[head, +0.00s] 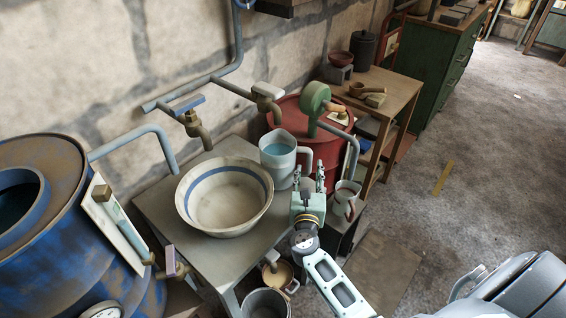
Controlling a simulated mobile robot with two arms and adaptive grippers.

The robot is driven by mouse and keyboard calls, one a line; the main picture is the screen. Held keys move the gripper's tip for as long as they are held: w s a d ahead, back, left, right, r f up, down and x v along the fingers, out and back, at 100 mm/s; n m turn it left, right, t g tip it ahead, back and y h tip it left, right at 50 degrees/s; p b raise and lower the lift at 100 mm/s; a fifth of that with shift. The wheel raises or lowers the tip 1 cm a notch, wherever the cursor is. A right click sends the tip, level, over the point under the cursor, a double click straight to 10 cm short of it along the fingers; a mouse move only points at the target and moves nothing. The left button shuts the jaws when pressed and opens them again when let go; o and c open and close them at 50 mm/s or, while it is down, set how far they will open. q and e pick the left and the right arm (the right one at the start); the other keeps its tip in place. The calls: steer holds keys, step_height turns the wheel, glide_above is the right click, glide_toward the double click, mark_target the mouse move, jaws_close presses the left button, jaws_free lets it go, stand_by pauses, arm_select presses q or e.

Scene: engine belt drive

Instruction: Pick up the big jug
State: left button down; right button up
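The big jug (278,162) is pale grey with blue liquid inside. It stands upright on the grey metal table beside the basin, with its handle on its right side. My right gripper (309,174) is just in front of the handle, with its two fingers apart and pointing away from me, towards the wall. It looks open; whether a finger touches the handle I cannot tell. A smaller jug (344,199) stands lower, to the right of the gripper. My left gripper is not in view.
A wide cream basin (222,203) with a blue band sits left of the jug on the metal table (160,209). A red drum (318,140) and a green-headed pump (314,98) stand close behind. Taps overhang from wall pipes. Open floor (435,220) lies right.

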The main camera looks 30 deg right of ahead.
steer(key=shift+x, duration=1.05)
jaws_close()
steer(key=shift+w+r, duration=0.1)
